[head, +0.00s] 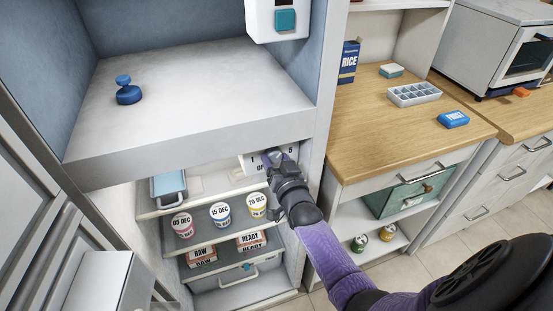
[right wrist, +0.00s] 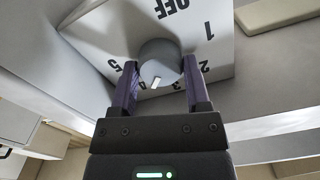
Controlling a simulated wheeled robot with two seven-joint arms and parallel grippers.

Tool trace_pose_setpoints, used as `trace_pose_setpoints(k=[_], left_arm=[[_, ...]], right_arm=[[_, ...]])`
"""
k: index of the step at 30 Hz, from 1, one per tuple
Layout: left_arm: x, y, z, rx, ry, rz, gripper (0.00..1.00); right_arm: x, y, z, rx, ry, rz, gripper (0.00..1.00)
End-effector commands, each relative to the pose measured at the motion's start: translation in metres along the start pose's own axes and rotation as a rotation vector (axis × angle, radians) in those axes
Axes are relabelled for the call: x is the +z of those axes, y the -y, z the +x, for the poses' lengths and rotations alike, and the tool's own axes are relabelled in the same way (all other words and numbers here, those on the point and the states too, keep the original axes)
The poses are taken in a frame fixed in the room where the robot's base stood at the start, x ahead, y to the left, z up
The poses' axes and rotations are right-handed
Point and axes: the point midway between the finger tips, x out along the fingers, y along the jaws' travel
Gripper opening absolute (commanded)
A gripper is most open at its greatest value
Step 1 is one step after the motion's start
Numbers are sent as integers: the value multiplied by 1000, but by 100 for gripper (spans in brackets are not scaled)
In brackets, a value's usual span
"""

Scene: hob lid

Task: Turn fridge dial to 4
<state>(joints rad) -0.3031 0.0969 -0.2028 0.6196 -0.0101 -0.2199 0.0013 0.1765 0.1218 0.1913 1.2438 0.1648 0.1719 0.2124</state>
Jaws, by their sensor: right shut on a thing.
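The fridge dial (right wrist: 160,60) is a round grey knob with a white pointer mark on a white panel (right wrist: 228,50). In the right wrist view, OFF, 1, 2 and 5 show around it; the numbers at the bottom are partly hidden by my fingers. The pointer mark is at the knob's lower edge, slightly left of centre; I cannot tell exactly which number it meets. My right gripper (right wrist: 160,88) is shut on the dial, one purple finger on each side. In the head view my right gripper (head: 273,158) covers most of the dial. My left gripper is not in view.
Below the panel, fridge shelves hold dated tubs (head: 221,212) and boxes marked RAW (head: 201,256) and READY (head: 251,240). A grey shelf slab (head: 200,90) with a blue knobbed object (head: 128,92) lies above. A wooden counter (head: 375,130) stands to the right.

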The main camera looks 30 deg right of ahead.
Motion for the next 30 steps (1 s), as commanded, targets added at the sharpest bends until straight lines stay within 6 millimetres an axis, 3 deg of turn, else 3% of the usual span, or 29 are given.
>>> trace_pose_setpoints(k=[10,25,26,30], left_arm=[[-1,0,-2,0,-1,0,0],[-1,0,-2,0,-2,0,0],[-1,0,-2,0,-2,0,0],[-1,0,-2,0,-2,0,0]], right_arm=[[2,0,0,1,5,106,2],[2,0,0,1,6,120,2],[2,0,0,1,6,120,67],[1,0,0,1,4,120,96]])
